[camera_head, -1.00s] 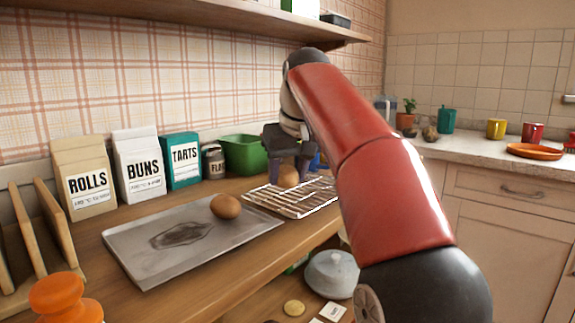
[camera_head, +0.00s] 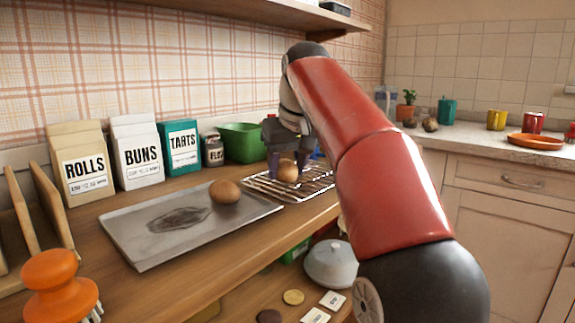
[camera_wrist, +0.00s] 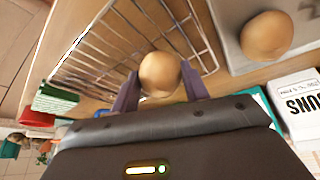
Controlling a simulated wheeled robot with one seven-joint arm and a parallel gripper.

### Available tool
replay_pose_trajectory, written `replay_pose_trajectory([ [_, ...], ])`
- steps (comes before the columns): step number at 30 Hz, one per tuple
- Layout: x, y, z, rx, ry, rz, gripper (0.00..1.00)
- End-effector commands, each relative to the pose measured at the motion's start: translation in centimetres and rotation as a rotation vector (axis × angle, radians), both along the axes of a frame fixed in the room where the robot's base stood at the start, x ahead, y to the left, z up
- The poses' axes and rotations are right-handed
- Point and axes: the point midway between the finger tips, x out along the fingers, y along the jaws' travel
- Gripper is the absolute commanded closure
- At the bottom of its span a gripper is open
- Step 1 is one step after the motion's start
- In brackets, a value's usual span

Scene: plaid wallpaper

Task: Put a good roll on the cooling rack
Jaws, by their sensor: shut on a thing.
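A round brown roll (camera_head: 288,171) is between the fingers of my gripper (camera_head: 288,174), over the wire cooling rack (camera_head: 316,186). In the wrist view the roll (camera_wrist: 160,74) sits between the two dark fingertips (camera_wrist: 160,88), with the rack (camera_wrist: 110,52) around and below it. I cannot tell whether the roll touches the wires. A second brown roll (camera_head: 225,191) lies on the right part of the metal baking tray (camera_head: 140,245), which has a dark stain. This roll also shows in the wrist view (camera_wrist: 267,36).
ROLLS (camera_head: 83,165), BUNS (camera_head: 137,155) and TARTS (camera_head: 181,155) packages stand along the wall. A green tub (camera_head: 241,144) is behind the rack. A wooden rack (camera_head: 45,215) and an orange-handled brush (camera_head: 55,285) are at the left. A lidded pot (camera_head: 331,265) is below.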

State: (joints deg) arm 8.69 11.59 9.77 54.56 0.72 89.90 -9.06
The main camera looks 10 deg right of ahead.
Motion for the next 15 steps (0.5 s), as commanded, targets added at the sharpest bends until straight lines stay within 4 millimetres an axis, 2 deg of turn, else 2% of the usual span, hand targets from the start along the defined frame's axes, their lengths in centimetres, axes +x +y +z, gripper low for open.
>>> replay_pose_trajectory([
  [9,-0.01,0.0,-0.73,0.0,0.0,0.0,0.81],
  [10,-0.01,0.01,-0.63,0.0,0.0,0.0,0.51],
  [15,-0.01,0.01,-0.6,0.0,0.0,0.0,0.3],
])
